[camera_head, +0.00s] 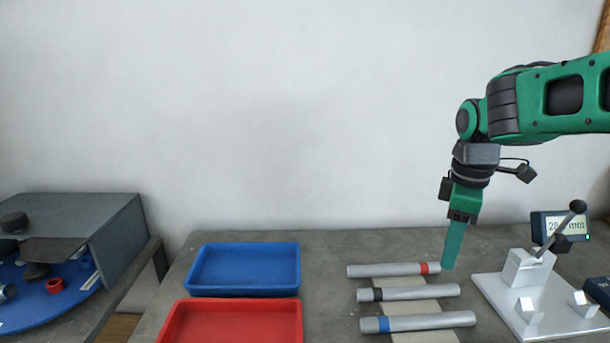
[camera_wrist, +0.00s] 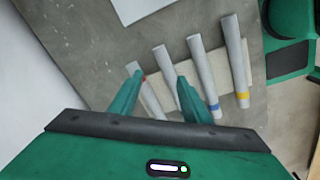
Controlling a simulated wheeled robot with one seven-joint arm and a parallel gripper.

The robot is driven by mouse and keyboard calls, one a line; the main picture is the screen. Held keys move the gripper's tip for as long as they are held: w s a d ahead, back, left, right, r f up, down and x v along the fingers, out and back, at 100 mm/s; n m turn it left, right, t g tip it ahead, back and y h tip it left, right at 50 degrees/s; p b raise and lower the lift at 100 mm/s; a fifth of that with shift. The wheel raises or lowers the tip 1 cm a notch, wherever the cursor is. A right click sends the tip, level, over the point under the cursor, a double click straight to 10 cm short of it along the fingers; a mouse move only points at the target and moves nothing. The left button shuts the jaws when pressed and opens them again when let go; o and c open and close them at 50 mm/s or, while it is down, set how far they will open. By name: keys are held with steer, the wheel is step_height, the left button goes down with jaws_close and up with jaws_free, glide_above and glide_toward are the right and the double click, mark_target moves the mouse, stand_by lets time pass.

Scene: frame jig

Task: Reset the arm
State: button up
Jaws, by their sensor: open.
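My gripper (camera_head: 453,258) hangs pointing down at the right of the bench, beside the banded end of the red-banded tube. In the wrist view its two fingers (camera_wrist: 160,84) are spread apart with nothing held between them. The silver tubes lie on a pale strip: the red-banded one (camera_head: 390,270), the black-banded one (camera_head: 415,293) and the blue-banded one (camera_head: 425,322). The wrist view also shows a yellow-banded tube (camera_wrist: 234,55). The gap between fingertips and tubes is hard to judge.
A blue tray (camera_head: 193,272) and a red tray (camera_head: 170,320) sit to the left. A white jig plate with a lever clamp (camera_head: 522,268) and a display (camera_head: 548,224) stand at right. A grey housing over a blue turntable (camera_head: 118,240) is far left. Bare bench (camera_head: 325,255) lies between trays and tubes.

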steer(key=s+d+f+m, duration=0.1)
steer(key=s+d+m, duration=0.1)
steer(key=s+m, duration=0.1)
steer(key=s+d+f+m, duration=0.1)
steer(key=s+d+m, duration=0.2)
steer(key=s, duration=0.2)
steer(key=s+d+f+m, duration=0.1)
steer(key=s+d+m, duration=0.1)
steer(key=s+m, duration=0.1)
steer(key=shift+s+d+f+m, duration=0.3)
steer(key=shift+s+f, duration=0.1)
steer(key=s+f+m, duration=0.1)
steer(key=s+m, duration=0.1)
steer(key=s, duration=0.1)
steer(key=s+d+f+m, duration=0.1)
steer(key=s+f+m, duration=0.1)
steer(key=s+m, duration=0.1)
steer(key=s+d+f+m, duration=0.1)
steer(key=s+m, duration=0.2)
steer(key=s, duration=0.1)
steer(key=shift+s+d+f+g, duration=0.15)
steer(key=shift+f+g, duration=0.15)
steer(key=shift+g, duration=0.1)
steer(key=shift+w+f, duration=0.3)
steer(key=shift+w, duration=0.5)
steer(key=shift+s+r, duration=0.1)
steer(key=shift+s, duration=0.05)
